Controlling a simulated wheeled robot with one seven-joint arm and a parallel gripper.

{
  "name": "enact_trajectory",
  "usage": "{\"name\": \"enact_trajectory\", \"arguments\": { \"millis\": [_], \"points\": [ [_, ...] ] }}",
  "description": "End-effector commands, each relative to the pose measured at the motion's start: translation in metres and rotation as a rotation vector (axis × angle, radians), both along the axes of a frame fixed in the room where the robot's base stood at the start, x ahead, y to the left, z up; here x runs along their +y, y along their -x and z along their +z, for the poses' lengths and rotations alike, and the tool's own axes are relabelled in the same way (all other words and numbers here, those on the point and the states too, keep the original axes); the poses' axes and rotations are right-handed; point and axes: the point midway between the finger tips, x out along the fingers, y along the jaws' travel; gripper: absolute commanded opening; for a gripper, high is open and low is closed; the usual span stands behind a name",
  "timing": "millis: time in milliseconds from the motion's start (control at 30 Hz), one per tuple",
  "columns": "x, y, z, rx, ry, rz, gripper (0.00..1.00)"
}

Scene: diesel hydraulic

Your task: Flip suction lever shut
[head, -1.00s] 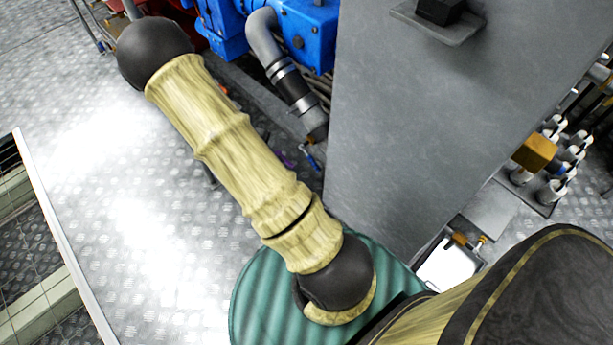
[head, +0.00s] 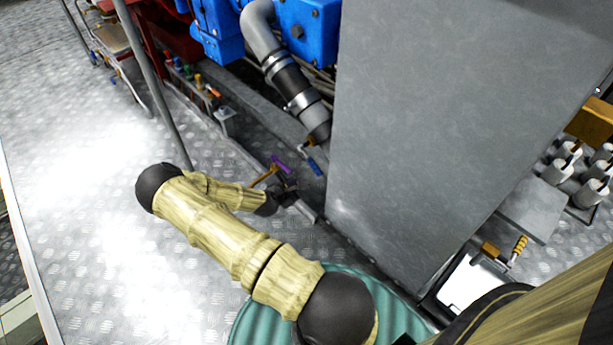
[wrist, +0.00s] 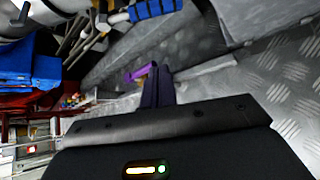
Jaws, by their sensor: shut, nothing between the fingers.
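A blue-handled lever (head: 314,166) sits beside a brass fitting at the lower end of the grey suction hose (head: 286,80); its blue grip also shows at the top of the wrist view (wrist: 155,9). A purple-handled lever (head: 279,164) with a brass-coloured arm lies low near the floor, just left of it. I cannot tell for certain which is the suction lever. My gripper (head: 290,188) is shut and empty, close to the purple handle. In the wrist view my dark fingers (wrist: 157,75) are together, with the purple handle (wrist: 137,74) just left of their tips; contact is unclear.
A tall grey metal box (head: 420,120) stands right of my gripper. Blue machinery (head: 305,30) is behind the hose. A grey post (head: 150,85) rises at the left. The tread-plate floor (head: 80,200) at left is open.

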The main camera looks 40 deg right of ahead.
Motion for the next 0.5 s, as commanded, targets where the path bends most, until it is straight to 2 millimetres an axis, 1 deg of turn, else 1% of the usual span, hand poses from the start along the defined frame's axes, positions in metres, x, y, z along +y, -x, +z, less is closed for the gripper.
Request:
{"name": "enact_trajectory", "arguments": {
  "millis": [267, 367, 500],
  "points": [
    [-0.001, 0.0, 0.001, -0.001, -0.002, -0.003, 0.0],
    [-0.004, -0.002, -0.003, -0.001, -0.003, -0.004, 0.0],
    [-0.016, -0.008, -0.014, -0.003, -0.003, -0.006, 0.0]
  ]
}}
